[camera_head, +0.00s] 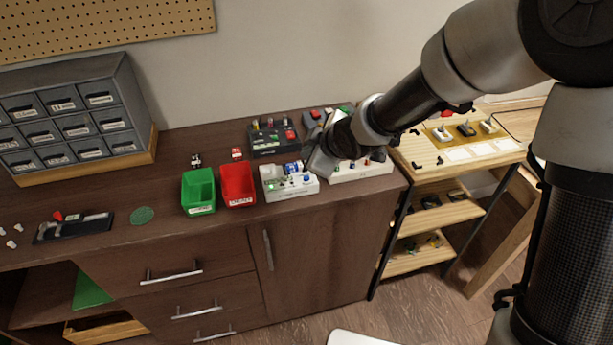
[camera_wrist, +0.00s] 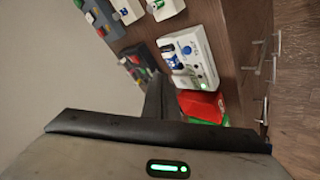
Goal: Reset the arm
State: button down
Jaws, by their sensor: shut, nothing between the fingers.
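My arm reaches in from the right over the dark wooden cabinet (camera_head: 330,220). My gripper (camera_head: 308,164) is above the back of the cabinet top, close to the white test box (camera_head: 290,194). In the wrist view my gripper (camera_wrist: 162,92) is shut, with nothing between the fingers. The white box (camera_wrist: 212,62) with a blue cylinder also shows there, ahead and to the right of the fingers. My gripper and forearm partly hide a second white box (camera_head: 362,172).
A green bin (camera_head: 198,192) and a red bin (camera_head: 238,184) stand left of the white box. A black box with coloured parts (camera_head: 273,138) sits behind. A grey drawer unit (camera_head: 70,115) is at left. A wooden shelf (camera_head: 440,215) stands at right.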

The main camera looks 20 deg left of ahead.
jog(key=s+d+r+m+h+p, duration=0.2)
jog(key=d+r+m+h+p, duration=0.15)
jog(key=d+r, duration=0.55)
jog(key=s+d+r+m+h+p, duration=0.2)
jog(key=s+d+r+m, duration=0.15)
jog(key=d+r, duration=0.5)
jog(key=s+d+r+m+p, duration=0.1)
jog(key=s+d+r+m, duration=0.1)
jog(key=s, duration=0.4)
jog(key=s+d+r+m+p, duration=0.2)
jog(key=s+d+r+m, duration=0.1)
jog(key=s+d+m, duration=0.2)
jog(key=s+d+r+m+g+p, duration=0.1)
jog(key=s+d+r+m, duration=0.2)
jog(key=s+d, duration=0.3)
jog(key=shift+s+d+m+h+p, duration=0.2)
jog(key=shift+s+m+h+p, duration=0.15)
jog(key=shift+s, duration=0.45)
jog(key=shift+a, duration=0.15)
